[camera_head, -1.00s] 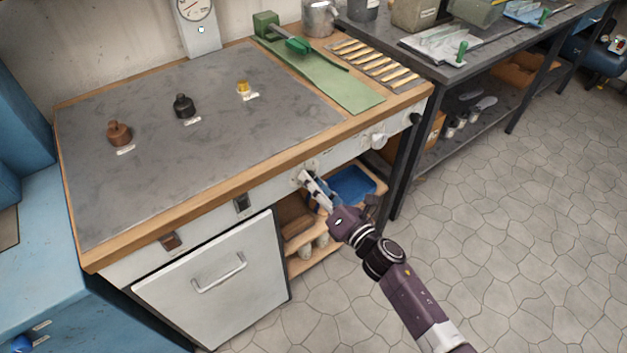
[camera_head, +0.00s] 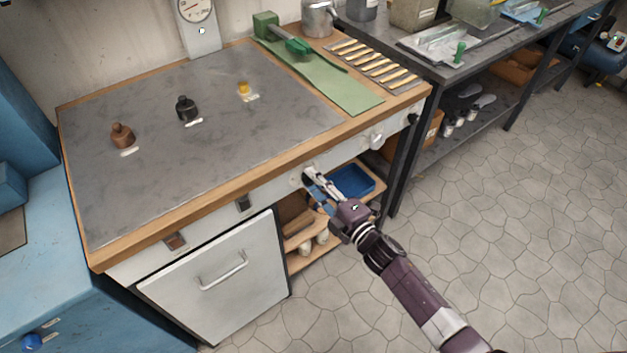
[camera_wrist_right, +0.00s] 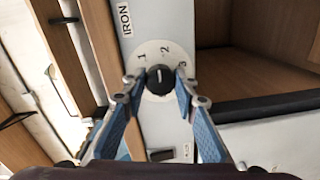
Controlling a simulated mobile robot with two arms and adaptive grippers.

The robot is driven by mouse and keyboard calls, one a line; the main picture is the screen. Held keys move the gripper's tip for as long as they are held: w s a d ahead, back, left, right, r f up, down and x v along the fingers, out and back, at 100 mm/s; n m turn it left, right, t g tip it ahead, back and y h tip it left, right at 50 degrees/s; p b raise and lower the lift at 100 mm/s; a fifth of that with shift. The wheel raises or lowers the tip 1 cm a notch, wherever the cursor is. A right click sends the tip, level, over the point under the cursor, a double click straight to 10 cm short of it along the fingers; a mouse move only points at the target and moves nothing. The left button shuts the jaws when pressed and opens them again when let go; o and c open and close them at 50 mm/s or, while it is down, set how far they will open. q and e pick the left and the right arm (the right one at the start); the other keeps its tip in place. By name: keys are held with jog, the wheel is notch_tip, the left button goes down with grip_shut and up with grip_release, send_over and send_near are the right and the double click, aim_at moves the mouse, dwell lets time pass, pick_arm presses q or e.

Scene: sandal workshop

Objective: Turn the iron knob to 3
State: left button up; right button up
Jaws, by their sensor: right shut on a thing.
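The iron knob (camera_wrist_right: 160,80) is a small dark round knob on a pale round dial (camera_wrist_right: 152,52) marked 1, 2 and 3, beside the word IRON on the white front panel. Its light mark points up, close to the 2. My right gripper (camera_wrist_right: 160,82) has one fingertip on each side of the knob and is shut on it. In the head view, my right gripper (camera_head: 311,178) is at the front panel below the bench's wooden edge, and its fingers partly hide the knob. My left gripper is not in view.
The workbench (camera_head: 190,215) has a grey top with several small items. A white cabinet door (camera_head: 215,290) is left of my right arm. A shelf with a blue tray (camera_head: 352,181) lies just below and right of the gripper. The floor is clear.

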jog(key=m, duration=0.3)
jog(key=shift+m+p, duration=0.3)
jog(key=m, duration=0.3)
jog(key=shift+f, duration=0.15)
jog(key=m, duration=0.6)
jog(key=shift+m+y, duration=0.3)
jog(key=shift+m, duration=0.1)
jog(key=shift+f, duration=0.1)
jog(key=o, duration=1.1)
jog(key=shift+o, duration=0.2)
jog(key=v, duration=1.2)
jog(key=shift+d, duration=0.15)
